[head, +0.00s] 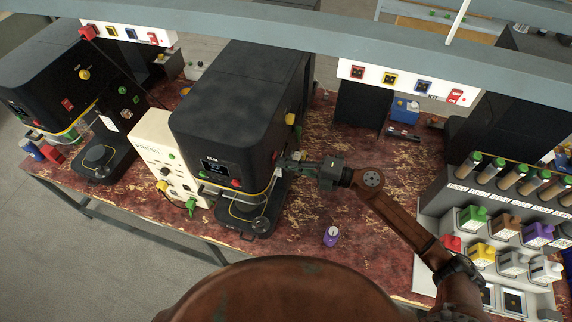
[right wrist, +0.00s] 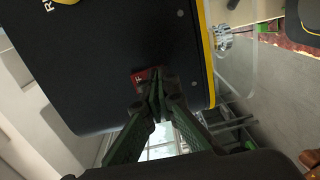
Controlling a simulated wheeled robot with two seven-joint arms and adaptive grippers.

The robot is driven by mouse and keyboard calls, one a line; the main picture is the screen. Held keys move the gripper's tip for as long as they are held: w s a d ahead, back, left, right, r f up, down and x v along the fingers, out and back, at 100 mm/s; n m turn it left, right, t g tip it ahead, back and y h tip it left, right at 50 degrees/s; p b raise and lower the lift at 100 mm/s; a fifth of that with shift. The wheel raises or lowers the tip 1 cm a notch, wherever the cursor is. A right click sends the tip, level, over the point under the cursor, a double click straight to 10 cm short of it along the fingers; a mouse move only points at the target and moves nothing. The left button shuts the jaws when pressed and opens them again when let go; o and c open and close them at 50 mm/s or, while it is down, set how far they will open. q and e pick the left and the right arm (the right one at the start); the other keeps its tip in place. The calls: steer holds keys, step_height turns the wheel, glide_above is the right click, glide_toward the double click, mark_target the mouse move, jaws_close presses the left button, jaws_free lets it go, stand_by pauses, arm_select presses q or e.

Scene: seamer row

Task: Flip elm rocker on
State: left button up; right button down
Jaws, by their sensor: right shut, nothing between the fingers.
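The elm machine (head: 240,95) is a black seamer with "ELM" by its small screen, standing on the red mottled bench. Its side panel (right wrist: 110,60) fills much of the right wrist view. A red rocker (right wrist: 140,76) with a white letter, apparently an F, is on that panel, partly covered by my fingers. My right gripper (head: 284,163) is at the machine's right side. In the right wrist view its shut, empty fingertips (right wrist: 157,84) are at the rocker's edge; I cannot tell whether they touch. My left gripper is not in view.
Another black seamer (head: 60,70) stands left, with a cream press box (head: 160,155) between. A yellow knob (head: 290,119) is on elm's right side. A rack (head: 440,200) of coloured parts is at the right.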

steer(key=shift+d+r, duration=0.1)
steer(key=f+b+v, duration=0.2)
steer(key=b+v, duration=0.2)
steer(key=v, duration=0.9)
steer(key=shift+d+f, duration=0.15)
steer(key=shift+d, duration=0.25)
steer(key=shift+s, duration=0.1)
